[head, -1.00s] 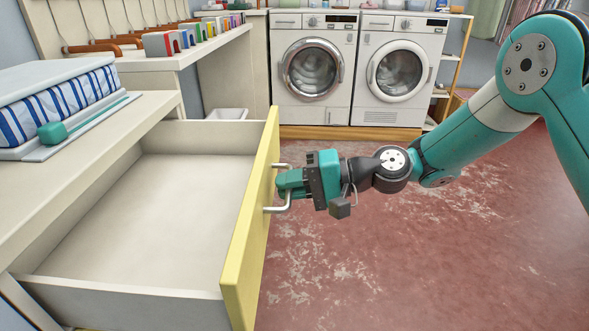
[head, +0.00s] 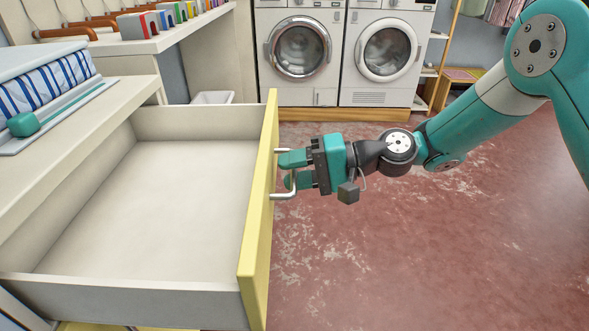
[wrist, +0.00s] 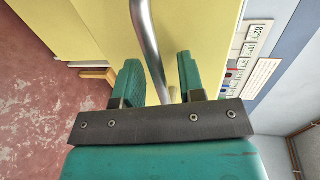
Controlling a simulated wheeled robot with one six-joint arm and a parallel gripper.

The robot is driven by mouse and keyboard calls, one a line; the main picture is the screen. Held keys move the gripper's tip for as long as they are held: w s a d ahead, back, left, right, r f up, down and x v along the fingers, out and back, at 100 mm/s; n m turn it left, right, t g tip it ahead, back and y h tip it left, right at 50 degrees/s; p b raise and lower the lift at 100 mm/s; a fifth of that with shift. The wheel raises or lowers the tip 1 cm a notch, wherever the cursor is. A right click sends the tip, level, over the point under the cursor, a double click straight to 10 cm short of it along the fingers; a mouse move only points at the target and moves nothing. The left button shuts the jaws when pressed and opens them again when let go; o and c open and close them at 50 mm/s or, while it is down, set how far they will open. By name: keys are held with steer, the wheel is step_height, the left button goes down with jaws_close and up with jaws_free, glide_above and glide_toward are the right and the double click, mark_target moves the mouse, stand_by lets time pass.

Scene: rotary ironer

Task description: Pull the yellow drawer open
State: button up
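The yellow drawer (head: 258,225) stands far out from the counter in the head view, its pale inside (head: 150,205) empty. Its silver bar handle (head: 293,184) sits on the outer face of the yellow front. My gripper (head: 288,171) is at the handle, its teal fingers spread apart. In the wrist view the handle bar (wrist: 148,45) runs between the two fingers (wrist: 160,80), with a gap visible on both sides. The yellow front (wrist: 205,35) fills the upper middle of that view.
The counter (head: 70,120) above the drawer holds a striped folded cloth (head: 45,85). Two white machines (head: 300,50) stand at the back. A white bin (head: 212,97) is behind the drawer. The red floor (head: 400,250) right of the drawer is clear.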

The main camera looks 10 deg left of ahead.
steer(key=p+v, duration=0.6)
steer(key=v, duration=1.1)
steer(key=shift+d, duration=0.25)
